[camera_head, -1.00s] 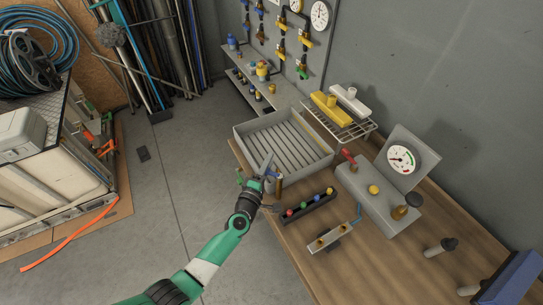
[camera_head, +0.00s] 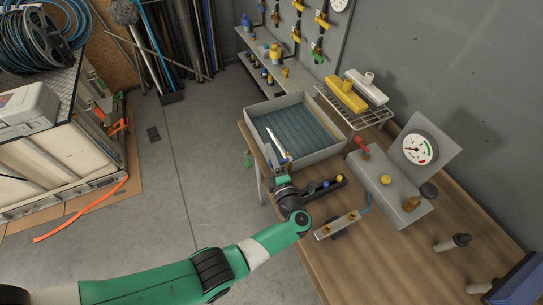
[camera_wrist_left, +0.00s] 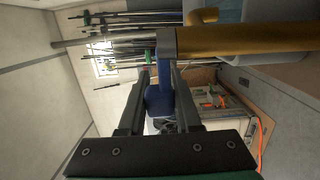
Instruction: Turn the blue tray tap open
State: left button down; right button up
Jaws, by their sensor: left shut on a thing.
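The blue tap handle (camera_wrist_left: 158,98) shows in the left wrist view between the two dark fingers of my left gripper (camera_head: 284,168), which is shut on it. A brass pipe (camera_wrist_left: 250,39) runs from the tap's grey block to the right. In the head view my left gripper is at the near left corner of the grey tray (camera_head: 333,150) and mostly hides the tap. A pale streak (camera_head: 275,142), perhaps running water, slants from the tap into the tray. The tray's ribbed floor looks blue-green. My right gripper is not in view.
A black strip with coloured knobs (camera_head: 327,188) lies just right of my left gripper. A metal bar with brass fittings (camera_head: 340,225) and a grey gauge box (camera_head: 388,187) stand further right. A wire rack (camera_head: 355,116) is behind the tray.

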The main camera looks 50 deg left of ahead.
pick_arm(q)
jog(key=shift+s+g, duration=0.1)
jog(key=shift+g, duration=0.2)
jog(key=c, duration=0.6)
grip_release()
jog(key=v, duration=1.1)
jog(key=shift+d, duration=0.3)
jog(key=shift+f, duration=0.1)
